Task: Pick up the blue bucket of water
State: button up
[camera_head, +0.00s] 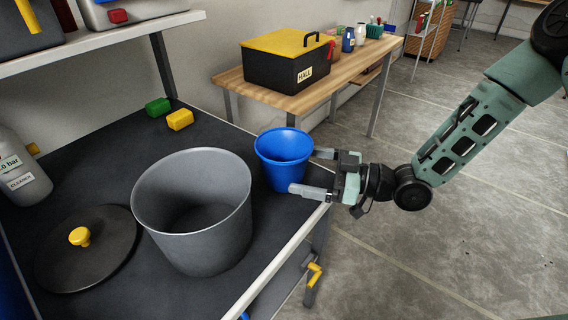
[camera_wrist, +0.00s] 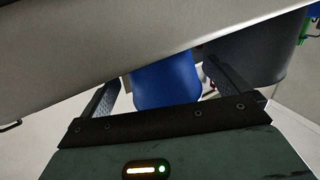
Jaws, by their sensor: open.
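The blue bucket (camera_head: 283,162) stands upright on the dark worktop near its right edge, in the head view. Its inside shows blue; I cannot clearly make out water in it. In the wrist view the bucket (camera_wrist: 166,80) shows between the two fingers, partly hidden by a pale edge in front. My gripper (camera_head: 307,172) is open at the bucket's right side, with one finger behind and one in front of it. The fingers also show in the wrist view (camera_wrist: 163,82). I cannot tell whether they touch the bucket.
A large grey pot (camera_head: 195,212) stands close left of the bucket. Its black lid (camera_head: 105,262) lies beside it. Green (camera_head: 158,107) and yellow (camera_head: 180,119) blocks lie behind. The worktop's pale edge (camera_head: 285,262) runs under my gripper. A wooden table (camera_head: 338,75) with a black-and-yellow box stands behind.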

aim_at(295, 165)
jog(key=shift+x, duration=1.55)
jog(key=c, duration=0.9)
jog(key=shift+w, duration=0.1)
jog(key=shift+r, duration=0.15)
